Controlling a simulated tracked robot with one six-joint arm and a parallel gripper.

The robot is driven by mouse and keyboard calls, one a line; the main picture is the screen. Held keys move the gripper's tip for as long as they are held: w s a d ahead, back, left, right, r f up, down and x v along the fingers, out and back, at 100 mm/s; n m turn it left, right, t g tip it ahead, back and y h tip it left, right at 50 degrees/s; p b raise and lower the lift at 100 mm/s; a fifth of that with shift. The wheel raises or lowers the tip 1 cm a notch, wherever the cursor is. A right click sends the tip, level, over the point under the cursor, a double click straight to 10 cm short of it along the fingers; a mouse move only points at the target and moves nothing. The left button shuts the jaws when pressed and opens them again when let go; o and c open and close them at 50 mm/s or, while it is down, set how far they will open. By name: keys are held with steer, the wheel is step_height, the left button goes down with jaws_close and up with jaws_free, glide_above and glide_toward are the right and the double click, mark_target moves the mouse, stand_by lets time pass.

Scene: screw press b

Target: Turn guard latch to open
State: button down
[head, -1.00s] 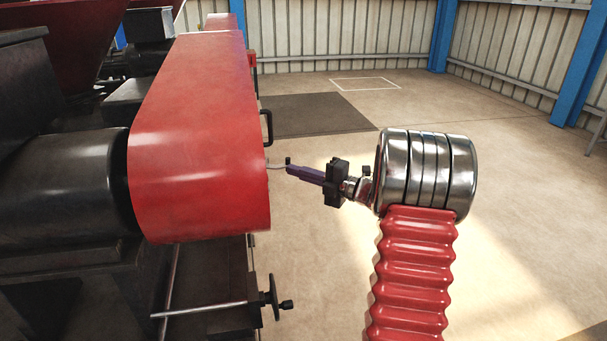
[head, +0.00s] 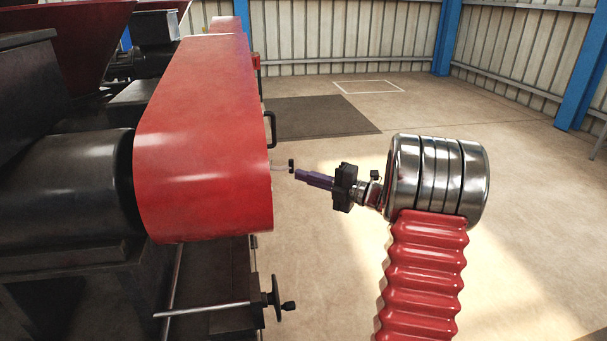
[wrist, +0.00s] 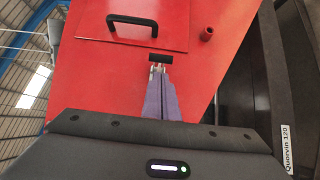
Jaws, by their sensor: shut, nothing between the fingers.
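The guard latch is a pale stem with a black cross-bar handle (head: 291,165), standing out from the right side of the red guard (head: 205,130). In the wrist view the black handle (wrist: 161,58) lies level across the picture, just ahead of my fingertips. My gripper (head: 299,174) has purple fingers that are shut and empty. Its tips point at the latch, with a small gap between them and the handle in the head view. In the wrist view my gripper (wrist: 159,80) hides part of the latch's stem and mount.
A black grab handle (wrist: 132,26) is on the guard, above and left of the latch in the wrist view. A red stub (wrist: 207,34) stands to its right. A black handwheel (head: 272,297) is below the guard. The floor to the right is clear.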

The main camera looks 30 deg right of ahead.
steer(key=v, duration=1.1)
steer(key=shift+w+d, duration=0.15)
steer(key=shift+d, duration=0.05)
stand_by(0.4)
